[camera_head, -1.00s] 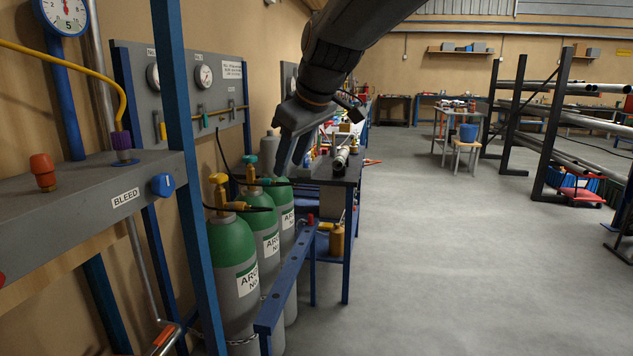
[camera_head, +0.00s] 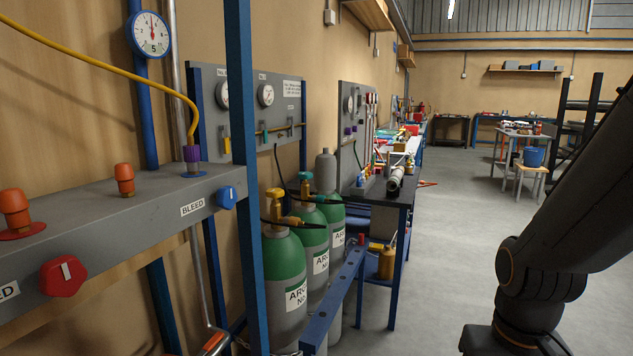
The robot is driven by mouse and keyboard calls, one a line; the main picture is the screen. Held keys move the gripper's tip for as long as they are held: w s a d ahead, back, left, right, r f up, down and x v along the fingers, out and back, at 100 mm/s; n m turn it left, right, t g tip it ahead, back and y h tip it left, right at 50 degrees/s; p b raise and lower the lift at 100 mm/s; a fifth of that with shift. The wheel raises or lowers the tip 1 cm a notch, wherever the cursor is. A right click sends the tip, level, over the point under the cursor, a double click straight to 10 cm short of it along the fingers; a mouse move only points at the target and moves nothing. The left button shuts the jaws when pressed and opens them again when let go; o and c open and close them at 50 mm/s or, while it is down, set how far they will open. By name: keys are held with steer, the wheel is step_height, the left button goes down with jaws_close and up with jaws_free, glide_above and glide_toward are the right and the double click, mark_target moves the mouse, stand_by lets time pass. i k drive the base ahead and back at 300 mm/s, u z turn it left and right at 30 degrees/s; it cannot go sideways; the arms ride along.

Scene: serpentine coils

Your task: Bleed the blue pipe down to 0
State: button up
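The blue pipe (camera_head: 142,105) runs upright on the wall at the left, with a round blue-rimmed gauge (camera_head: 149,34) on it. The gauge needle points near the top of the dial; its exact reading is too small to tell. On the front of the grey manifold (camera_head: 120,215) is a blue knob (camera_head: 227,197) beside a BLEED label (camera_head: 192,208). A red knob (camera_head: 63,275) sits further left on the same face. My arm is at the lower right, far from the knobs. My gripper's fingers are out of the picture below.
A blue upright post (camera_head: 246,150) stands just right of the blue knob. Green-topped argon cylinders (camera_head: 285,260) stand behind a blue rail (camera_head: 333,295). A yellow hose (camera_head: 100,72) joins the purple fitting (camera_head: 192,155). Open floor (camera_head: 440,240) lies right of the bench.

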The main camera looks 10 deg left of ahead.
mark_target(227, 196)
steer(key=u, duration=2.1)
